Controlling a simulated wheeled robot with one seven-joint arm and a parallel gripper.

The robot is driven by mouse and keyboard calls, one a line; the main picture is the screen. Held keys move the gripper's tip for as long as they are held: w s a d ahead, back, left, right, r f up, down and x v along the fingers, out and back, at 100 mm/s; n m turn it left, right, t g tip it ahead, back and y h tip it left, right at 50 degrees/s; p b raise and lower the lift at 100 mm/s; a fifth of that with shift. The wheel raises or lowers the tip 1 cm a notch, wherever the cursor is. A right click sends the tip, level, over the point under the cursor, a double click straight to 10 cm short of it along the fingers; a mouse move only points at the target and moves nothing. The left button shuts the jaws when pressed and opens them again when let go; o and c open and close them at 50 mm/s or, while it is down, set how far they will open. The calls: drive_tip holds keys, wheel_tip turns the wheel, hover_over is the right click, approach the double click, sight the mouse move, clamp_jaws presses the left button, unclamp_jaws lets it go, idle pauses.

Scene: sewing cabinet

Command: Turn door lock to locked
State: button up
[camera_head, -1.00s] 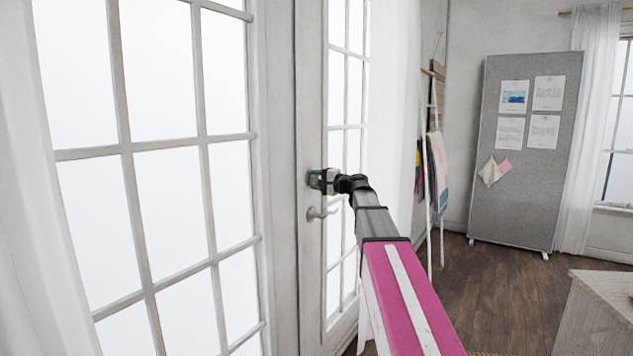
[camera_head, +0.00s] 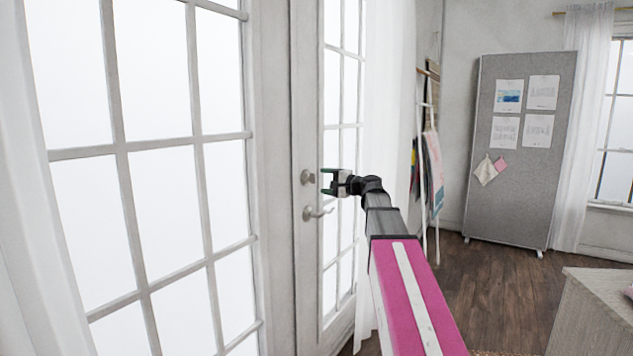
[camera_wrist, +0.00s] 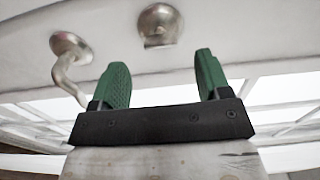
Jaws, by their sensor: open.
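The door lock (camera_head: 307,177) is a round metal deadbolt knob on the white door (camera_head: 308,260), above the lever handle (camera_head: 316,213). In the wrist view the lock (camera_wrist: 159,25) sits ahead of the fingers, between their lines, with the lever handle (camera_wrist: 70,62) to its left. My gripper (camera_head: 326,181) is open and empty, with green fingers pointing at the door just right of the lock. A gap shows between the fingertips and the lock. The wrist view also shows the open gripper (camera_wrist: 160,78). The thumb-turn's exact angle is too small to tell.
The glazed door panel (camera_head: 170,180) stands to the left. A white ladder rack (camera_head: 428,180) with cloths and a grey pinboard (camera_head: 520,150) stand to the right. A cabinet (camera_head: 600,310) is at the lower right. The wooden floor (camera_head: 480,285) between is clear.

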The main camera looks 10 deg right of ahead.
drive_tip(key=shift+v, duration=2.2)
drive_tip(key=s+a+f+n+g+h, duration=0.1)
drive_tip(key=s+a+f+g+h, duration=0.15)
drive_tip(key=f, duration=0.75)
drive_tip(key=s+a+f+n+g+h, duration=0.15)
drive_tip(key=s+f, duration=0.25)
drive_tip(key=f, duration=0.5)
drive_tip(key=s+a+f+n+g+h, duration=0.1)
drive_tip(key=s+a+f+g+h, duration=0.15)
drive_tip(key=f, duration=0.75)
drive_tip(key=s+d+f+n+g+h, duration=0.2)
drive_tip(key=s+f+h, duration=0.1)
drive_tip(key=s+f, duration=0.6)
drive_tip(key=s+d+f+n+g+h, duration=0.2)
drive_tip(key=s+f+g+h, duration=0.1)
drive_tip(key=s+f, duration=0.6)
drive_tip(key=shift+f+h, duration=0.65)
drive_tip(key=shift+f, duration=0.15)
